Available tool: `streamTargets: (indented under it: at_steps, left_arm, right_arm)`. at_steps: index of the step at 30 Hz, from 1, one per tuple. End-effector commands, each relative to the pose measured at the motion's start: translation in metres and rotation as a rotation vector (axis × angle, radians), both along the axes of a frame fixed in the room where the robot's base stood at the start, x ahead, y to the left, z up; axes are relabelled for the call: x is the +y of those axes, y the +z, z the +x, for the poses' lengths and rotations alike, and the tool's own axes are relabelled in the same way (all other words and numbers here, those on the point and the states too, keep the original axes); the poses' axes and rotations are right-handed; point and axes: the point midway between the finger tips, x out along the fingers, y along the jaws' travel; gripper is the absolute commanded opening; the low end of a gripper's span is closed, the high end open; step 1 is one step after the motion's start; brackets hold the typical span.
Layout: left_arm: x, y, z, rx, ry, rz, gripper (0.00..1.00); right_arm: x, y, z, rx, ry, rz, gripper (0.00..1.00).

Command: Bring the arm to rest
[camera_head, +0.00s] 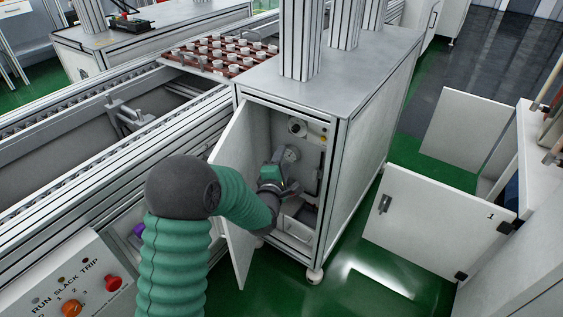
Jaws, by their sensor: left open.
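My left arm, in a green ribbed sleeve, reaches from the bottom of the head view into the open cabinet (362,150). My left gripper (280,171) is inside the cabinet, in front of a round grey fitting (292,153) on its inner panel. The gripper is open; I cannot tell whether it touches the fitting. The cabinet door (236,190) stands open to the left of the opening, partly behind my arm. My right gripper is not in view.
A conveyor frame (110,158) runs along the left, with a tray of pots (188,60) farther back. A control panel (60,287) with a red knob (113,283) is at the lower left. At the right, another white cabinet door (432,222) stands open. Green floor lies between.

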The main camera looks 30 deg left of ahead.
Motion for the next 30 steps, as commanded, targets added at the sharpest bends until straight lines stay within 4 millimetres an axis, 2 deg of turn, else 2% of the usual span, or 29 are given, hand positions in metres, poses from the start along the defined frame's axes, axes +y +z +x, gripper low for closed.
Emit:
streamTargets:
  at_steps: [7, 11, 14, 16, 19, 24, 27, 28, 30]
  left_arm:
    - [-0.004, -0.001, -0.002, 0.022, -0.011, 0.021, 0.47]
    - [-0.037, -0.020, -0.021, 0.246, -0.141, 0.236, 0.47]
    - [-0.075, -0.051, -0.068, 0.540, -0.373, 0.549, 0.47]
    - [-0.095, -0.070, -0.110, 0.717, -0.567, 0.758, 0.47]
    - [-0.113, -0.090, -0.169, 0.889, -0.833, 0.985, 0.47]
    - [-0.129, -0.106, -0.257, 1.039, -1.248, 1.244, 0.47]
    - [-0.134, -0.110, -0.306, 1.073, -1.492, 1.356, 0.47]
    - [-0.133, -0.087, -0.305, 1.074, -1.489, 1.355, 0.47]
    - [-0.133, -0.061, -0.303, 1.075, -1.483, 1.351, 0.47]
  right_arm:
    - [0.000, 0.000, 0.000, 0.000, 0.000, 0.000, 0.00]
    - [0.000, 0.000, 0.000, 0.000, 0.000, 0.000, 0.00]
    - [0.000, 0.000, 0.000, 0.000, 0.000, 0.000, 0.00]
    - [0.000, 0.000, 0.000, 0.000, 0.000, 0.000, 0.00]
    - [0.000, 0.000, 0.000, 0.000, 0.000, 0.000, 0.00]
    - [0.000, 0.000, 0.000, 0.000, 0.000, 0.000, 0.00]
    - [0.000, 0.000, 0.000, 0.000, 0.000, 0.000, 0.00]
    - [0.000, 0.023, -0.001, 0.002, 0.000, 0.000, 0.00]
    - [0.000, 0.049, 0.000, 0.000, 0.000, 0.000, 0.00]
